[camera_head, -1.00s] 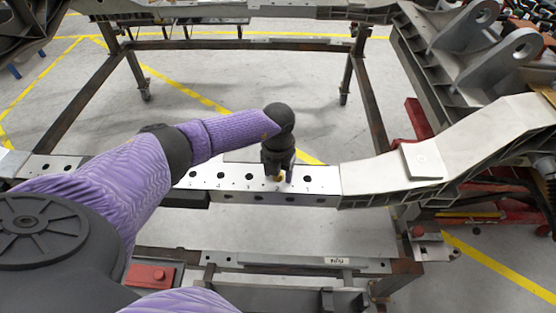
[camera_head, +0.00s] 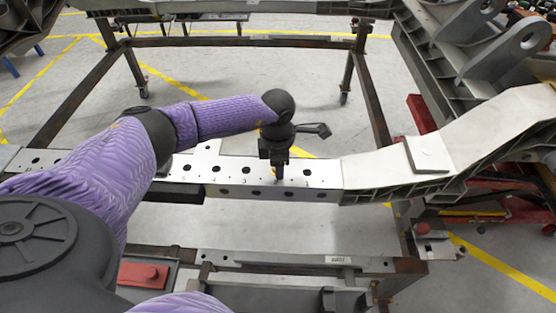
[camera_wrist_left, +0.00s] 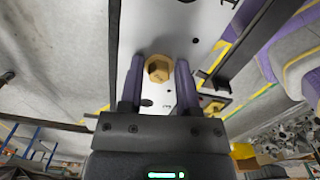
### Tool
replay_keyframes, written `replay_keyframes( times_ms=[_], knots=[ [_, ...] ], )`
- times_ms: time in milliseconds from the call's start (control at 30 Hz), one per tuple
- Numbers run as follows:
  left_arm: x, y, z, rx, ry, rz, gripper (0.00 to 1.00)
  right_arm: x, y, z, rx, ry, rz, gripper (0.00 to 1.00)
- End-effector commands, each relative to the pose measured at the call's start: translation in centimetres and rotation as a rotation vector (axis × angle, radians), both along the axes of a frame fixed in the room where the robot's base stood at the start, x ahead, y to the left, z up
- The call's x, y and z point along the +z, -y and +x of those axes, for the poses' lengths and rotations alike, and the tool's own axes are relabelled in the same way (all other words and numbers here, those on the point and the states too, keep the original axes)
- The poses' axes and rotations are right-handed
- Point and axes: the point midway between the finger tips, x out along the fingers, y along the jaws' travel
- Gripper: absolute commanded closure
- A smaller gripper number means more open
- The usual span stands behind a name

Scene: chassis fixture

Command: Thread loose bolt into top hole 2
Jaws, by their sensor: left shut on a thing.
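My left gripper (camera_head: 277,172) is above the perforated top plate of the chassis beam (camera_head: 228,170), at the hole between those marked 3 and 1. In the left wrist view my left gripper (camera_wrist_left: 158,80) has a brass-coloured hex bolt head (camera_wrist_left: 158,68) between its two purple-grey fingers. The bolt's shank and the hole under it are hidden, so I cannot tell how deep the bolt sits. Hole 1 (camera_head: 307,172) shows free to the right of the gripper. My right gripper is not in view.
The beam rises to the right into a pale bracket (camera_head: 428,155). A steel frame (camera_head: 375,110) stands around and below it. A red block (camera_head: 143,274) lies on the lower left part of the frame. Open floor shows beyond the beam.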

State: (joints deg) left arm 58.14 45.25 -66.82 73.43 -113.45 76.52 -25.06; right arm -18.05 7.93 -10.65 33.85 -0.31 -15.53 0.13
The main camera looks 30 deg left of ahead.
Motion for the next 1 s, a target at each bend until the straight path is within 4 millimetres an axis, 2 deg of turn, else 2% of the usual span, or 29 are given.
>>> replay_keyframes(
  times_ms=[33, 100, 267, 300, 467, 767, 1000],
  knots=[
    [-1.5, -0.1, -0.9, -0.084, -0.034, 0.011, 1.00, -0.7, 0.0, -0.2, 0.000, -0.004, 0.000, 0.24],
    [-1.5, -0.1, -1.0, -0.155, -0.035, 0.012, 1.00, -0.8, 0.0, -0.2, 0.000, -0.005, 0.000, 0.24],
    [-1.3, -0.1, -1.0, -0.163, -0.036, 0.016, 1.00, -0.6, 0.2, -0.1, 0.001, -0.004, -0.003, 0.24],
    [-1.3, -0.2, -1.0, -0.162, -0.036, 0.016, 0.51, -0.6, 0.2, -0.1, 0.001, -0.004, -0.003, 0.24],
    [-1.3, -0.2, -1.0, -0.158, -0.038, 0.018, 0.18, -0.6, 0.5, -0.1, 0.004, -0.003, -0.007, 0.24],
    [-1.3, -0.3, -1.1, -0.154, -0.040, 0.018, 0.18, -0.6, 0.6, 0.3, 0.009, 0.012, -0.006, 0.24],
    [3.1, -0.3, -0.9, -0.153, -0.032, 0.017, 0.18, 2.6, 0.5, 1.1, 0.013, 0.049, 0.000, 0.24]
  ],
)
